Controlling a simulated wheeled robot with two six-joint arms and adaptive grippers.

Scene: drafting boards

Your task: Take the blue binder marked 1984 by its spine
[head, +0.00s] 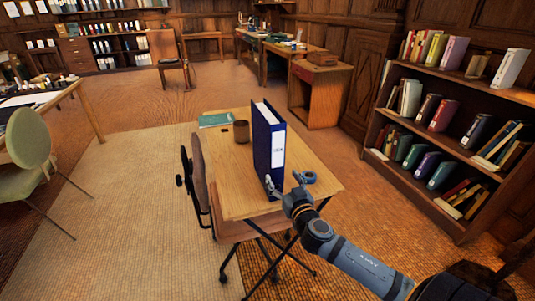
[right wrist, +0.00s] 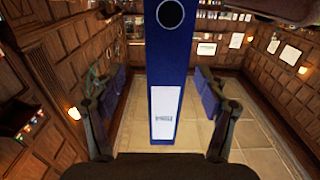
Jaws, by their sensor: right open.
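A tall blue binder (head: 268,150) stands upright on a small wooden table in the head view. Its spine carries a white label whose writing is too small to read. My right gripper (head: 289,182) is open beside the lower part of the spine. In the right wrist view the binder's spine (right wrist: 164,70) is upright in the middle, between the two spread fingers of my right gripper (right wrist: 162,82). Floor shows in a gap on each side, so neither finger appears to touch it. A round hole is near the top of the spine. My left gripper is not in view.
The small table (head: 310,180) also bears a brown cup (head: 241,131) and a green book (head: 215,120) behind the binder. A chair (head: 199,175) stands at its left edge. A bookcase (head: 455,150) with several books is at the right. The tabletop right of the binder is clear.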

